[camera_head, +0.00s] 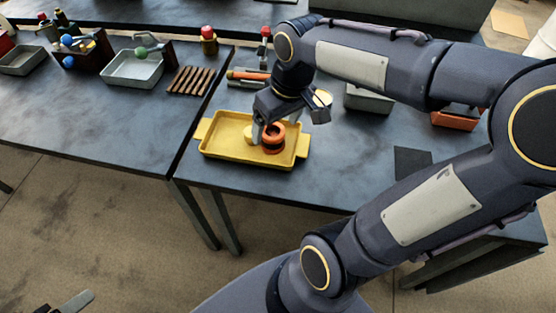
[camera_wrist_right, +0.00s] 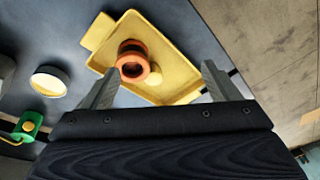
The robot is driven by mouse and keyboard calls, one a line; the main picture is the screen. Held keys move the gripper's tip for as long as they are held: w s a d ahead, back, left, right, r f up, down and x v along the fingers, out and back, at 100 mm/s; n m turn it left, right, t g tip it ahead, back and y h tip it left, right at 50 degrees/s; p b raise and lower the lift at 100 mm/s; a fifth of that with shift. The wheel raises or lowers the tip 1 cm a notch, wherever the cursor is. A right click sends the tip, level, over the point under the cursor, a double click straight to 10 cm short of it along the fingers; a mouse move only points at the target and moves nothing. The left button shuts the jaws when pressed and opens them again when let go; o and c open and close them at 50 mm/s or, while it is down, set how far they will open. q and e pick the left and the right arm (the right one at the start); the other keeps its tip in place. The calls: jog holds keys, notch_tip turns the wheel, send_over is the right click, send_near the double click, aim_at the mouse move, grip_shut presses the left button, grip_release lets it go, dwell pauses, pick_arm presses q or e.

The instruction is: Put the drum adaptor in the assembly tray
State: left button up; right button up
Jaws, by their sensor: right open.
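The orange drum adaptor (camera_head: 272,138), a ring-shaped piece with a dark opening, sits inside the yellow assembly tray (camera_head: 223,152). In the right wrist view the adaptor (camera_wrist_right: 132,68) lies within the walls of the tray (camera_wrist_right: 150,22). My right gripper (camera_head: 287,126) is over the tray, close to the adaptor. In its own wrist view the right gripper (camera_wrist_right: 160,67) has its fingers wide apart, with the adaptor visible beyond them and nothing held. A grey finger-like part, likely of my left gripper (camera_head: 70,303), shows at the bottom left edge; its opening is unclear.
A small yellow part (camera_wrist_right: 154,78) is beside the adaptor in the tray. A pale round lid-like thing (camera_wrist_right: 50,80) and a green item (camera_wrist_right: 29,126) are outside it. A grey bin (camera_head: 368,101) and orange bin (camera_head: 455,118) stand right. A dark mat (camera_head: 412,163) lies near the front.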

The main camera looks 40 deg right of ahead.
jog(key=s+a+f+m+t+y, duration=0.1)
jog(key=s+a+m+t+y, duration=0.1)
jog(key=s+a, duration=0.5)
jog(key=s+t, duration=0.1)
jog(key=s, duration=0.2)
jog(key=shift+f+t+y, duration=0.3)
jog(key=shift+f, duration=0.1)
dwell(0.4)
